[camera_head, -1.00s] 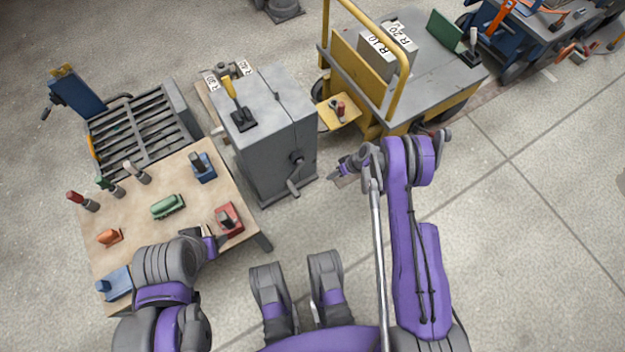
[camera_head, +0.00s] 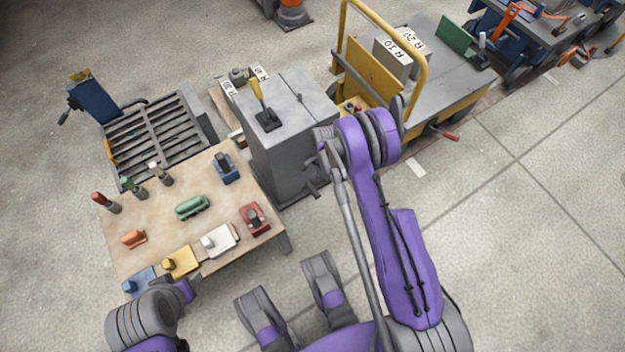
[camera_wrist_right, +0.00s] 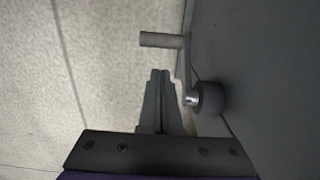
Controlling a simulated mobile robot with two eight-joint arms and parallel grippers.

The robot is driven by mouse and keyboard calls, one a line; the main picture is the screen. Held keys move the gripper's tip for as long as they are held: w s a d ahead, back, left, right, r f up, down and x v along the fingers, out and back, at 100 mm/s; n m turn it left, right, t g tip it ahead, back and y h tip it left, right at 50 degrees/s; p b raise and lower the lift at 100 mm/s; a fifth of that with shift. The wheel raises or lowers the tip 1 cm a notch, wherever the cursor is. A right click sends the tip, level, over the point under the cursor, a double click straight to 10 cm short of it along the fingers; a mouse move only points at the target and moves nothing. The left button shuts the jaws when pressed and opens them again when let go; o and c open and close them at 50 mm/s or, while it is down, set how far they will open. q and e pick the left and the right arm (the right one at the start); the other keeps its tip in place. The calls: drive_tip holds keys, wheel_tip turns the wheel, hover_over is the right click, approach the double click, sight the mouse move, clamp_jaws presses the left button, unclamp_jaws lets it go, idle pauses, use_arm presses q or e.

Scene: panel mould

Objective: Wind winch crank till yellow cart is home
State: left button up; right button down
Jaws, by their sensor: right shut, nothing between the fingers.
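The grey winch cabinet (camera_head: 290,135) stands at the bench's right corner. Its crank (camera_head: 312,192) is on the side facing me, partly hidden by my right arm in the head view. In the right wrist view the crank handle (camera_wrist_right: 162,39) sticks out leftward above the round hub (camera_wrist_right: 209,98). My right gripper (camera_wrist_right: 158,74) is shut and empty, below the handle and left of the hub, apparently apart from the handle. The yellow cart (camera_head: 440,78) stands right of the winch. My left gripper (camera_head: 178,289) is low by the bench's front edge; its fingers are unclear.
The wooden bench (camera_head: 160,222) holds several coloured blocks and knobs. A slatted grey rack (camera_head: 155,130) stands behind it. Blue carts (camera_head: 545,40) are at the far right. Open floor (camera_head: 520,240) lies to the right.

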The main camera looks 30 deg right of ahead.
use_arm(q)
drive_tip(key=shift+b+x, duration=0.95)
drive_tip(key=shift+b, duration=0.2)
use_arm(e)
wheel_tip(320, 180, down, 9)
drive_tip(key=shift+a, duration=0.2)
